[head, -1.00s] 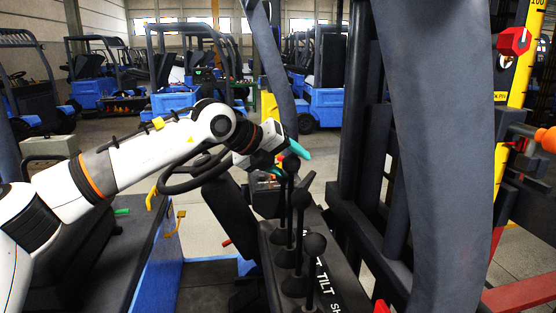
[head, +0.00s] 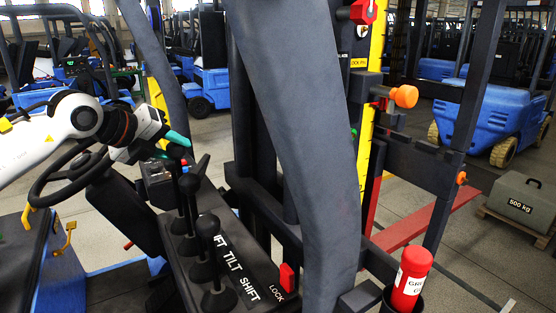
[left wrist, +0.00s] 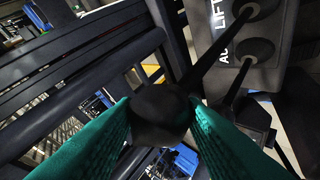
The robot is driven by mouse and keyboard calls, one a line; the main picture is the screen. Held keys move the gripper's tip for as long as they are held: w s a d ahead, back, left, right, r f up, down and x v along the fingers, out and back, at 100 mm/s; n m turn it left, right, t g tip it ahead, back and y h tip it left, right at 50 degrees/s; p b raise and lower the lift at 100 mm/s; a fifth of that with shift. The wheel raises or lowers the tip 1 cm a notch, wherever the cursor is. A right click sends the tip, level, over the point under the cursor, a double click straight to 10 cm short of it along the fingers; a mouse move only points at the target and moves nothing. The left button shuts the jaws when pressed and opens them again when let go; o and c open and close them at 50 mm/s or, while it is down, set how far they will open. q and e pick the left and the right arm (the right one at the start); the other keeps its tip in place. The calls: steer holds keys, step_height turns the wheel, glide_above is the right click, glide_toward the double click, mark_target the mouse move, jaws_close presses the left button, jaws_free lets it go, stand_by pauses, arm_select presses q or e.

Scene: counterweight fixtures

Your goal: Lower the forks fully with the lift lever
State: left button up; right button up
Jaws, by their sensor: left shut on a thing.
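My left gripper (head: 180,140), with teal fingers, is at the far end of the lever console (head: 235,262). In the left wrist view, its fingers (left wrist: 162,120) are shut on a round black lever knob (left wrist: 160,110). That lever's rod runs up to a boot beside the LIFT label, so it appears to be the lift lever. In the head view that knob is mostly hidden by the fingers. Nearer levers have black knobs (head: 207,226). The red fork (head: 415,228) stretches out right of the mast; its height above the floor is unclear. My right gripper is out of view.
A yellow height scale (head: 366,130) stands by the mast, with a red knob (head: 362,12) near the top. A thick dark post (head: 300,130) crosses the view. A red LOCK switch (head: 287,278) is on the console. A 500 kg block (head: 522,205) sits on a pallet at right.

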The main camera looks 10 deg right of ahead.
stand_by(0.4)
arm_select(q)
steer(key=shift+o, duration=0.3)
steer(key=w+d+f+b, duration=0.1)
steer(key=w+d, duration=0.2)
steer(key=d, duration=0.4)
steer(key=shift+d+f, duration=0.15)
steer(key=shift+f, duration=0.1)
steer(key=shift+w+d, duration=0.1)
steer(key=shift+d, duration=0.15)
steer(key=shift+d+f, duration=0.1)
steer(key=shift+f, duration=0.05)
stand_by(1.4)
steer(key=shift+b, duration=0.3)
steer(key=s+a+b, duration=0.1)
steer(key=a, duration=0.1)
steer(key=s+a+b, duration=0.1)
steer(key=a, duration=0.2)
steer(key=s+a+r+b, duration=0.1)
steer(key=a, duration=0.1)
steer(key=shift+a, duration=0.35)
steer(key=shift+c, duration=0.3)
steer(key=shift+o, duration=0.2)
steer(key=shift+s+r, duration=0.1)
steer(key=shift+r, duration=0.05)
steer(key=shift+a+r, duration=0.1)
steer(key=shift+r, duration=0.05)
steer(key=shift+c, duration=0.2)
